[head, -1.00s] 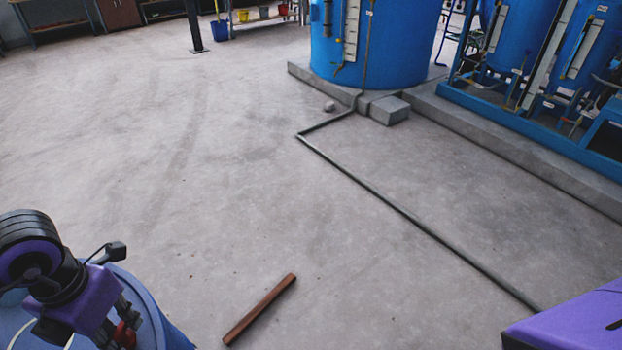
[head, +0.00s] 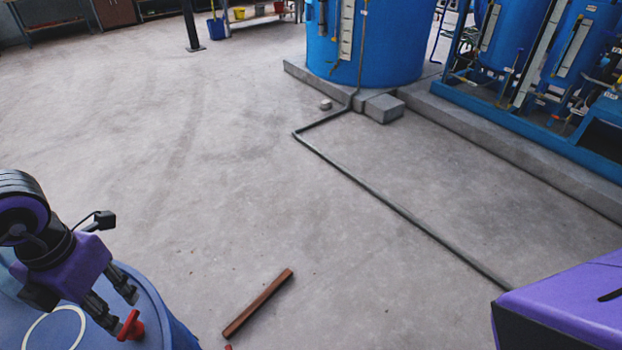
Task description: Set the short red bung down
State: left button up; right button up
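The short red bung (head: 131,326) is at the lower left, at the right-hand rim of the blue drum (head: 165,318). It appears to rest on the drum top, but the exact contact is hard to tell. My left gripper (head: 122,312) is just above and beside it, its two dark fingers spread apart. The bung shows at the fingertips and no finger closes around it; slight touching cannot be ruled out. My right gripper is not in view.
A pale ring (head: 40,321) shows on the drum top. A small red thing (head: 228,347) is cut off at the bottom edge. A brown wooden bar (head: 258,303) lies on the open floor. A dark pipe (head: 400,211) and concrete block (head: 384,108) are farther off.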

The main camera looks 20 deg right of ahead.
aim_at(127, 324)
pick_arm(q)
notch_tip(127, 324, up, 5)
jog(key=shift+f+p, duration=0.2)
jog(key=shift+p, duration=0.5)
